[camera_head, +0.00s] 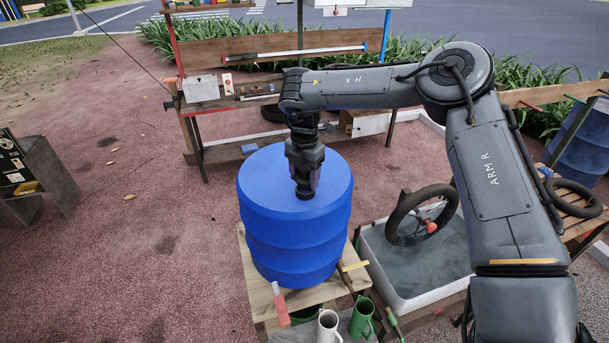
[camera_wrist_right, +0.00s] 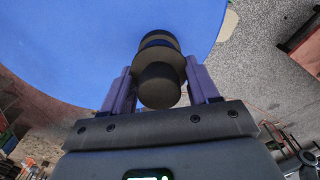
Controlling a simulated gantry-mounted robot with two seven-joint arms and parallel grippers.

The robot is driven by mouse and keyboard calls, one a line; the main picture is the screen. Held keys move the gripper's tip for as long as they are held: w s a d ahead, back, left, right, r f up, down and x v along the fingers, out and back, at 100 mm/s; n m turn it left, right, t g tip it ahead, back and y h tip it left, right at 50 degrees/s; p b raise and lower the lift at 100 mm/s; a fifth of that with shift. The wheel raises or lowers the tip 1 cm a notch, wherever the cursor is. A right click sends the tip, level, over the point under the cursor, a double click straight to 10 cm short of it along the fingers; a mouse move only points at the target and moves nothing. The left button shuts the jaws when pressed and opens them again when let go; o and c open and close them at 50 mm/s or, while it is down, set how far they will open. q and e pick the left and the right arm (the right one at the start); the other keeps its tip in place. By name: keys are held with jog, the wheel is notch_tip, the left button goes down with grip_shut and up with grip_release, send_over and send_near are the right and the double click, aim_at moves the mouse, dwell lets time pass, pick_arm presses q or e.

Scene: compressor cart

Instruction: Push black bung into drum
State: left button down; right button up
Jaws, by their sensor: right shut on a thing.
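The blue drum (camera_head: 295,235) stands upright on a wooden stand in the middle of the head view. Its blue top also fills the upper part of the right wrist view (camera_wrist_right: 80,45). My right gripper (camera_head: 304,188) points down over the drum's top. It is shut on the black bung (camera_wrist_right: 160,70), which sits between its two fingers in the wrist view. In the head view the bung (camera_head: 304,194) shows as a dark round piece at the drum's top. I cannot tell how far it sits in the drum's opening. My left gripper is not in view.
A water tub (camera_head: 400,285) with a black tyre tube (camera_head: 395,220) stands right of the drum. A wooden bench (camera_head: 225,150) with tools stands behind. Open paving lies left.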

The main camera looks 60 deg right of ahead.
aim_at(305, 168)
dwell(0.4)
jog(key=shift+f+b, duration=0.75)
jog(key=shift+f, duration=0.35)
jog(key=o, duration=1.2)
jog(key=shift+c, duration=0.2)
notch_tip(305, 168, up, 11)
jog(key=shift+f+b, duration=0.1)
jog(key=shift+b, duration=0.25)
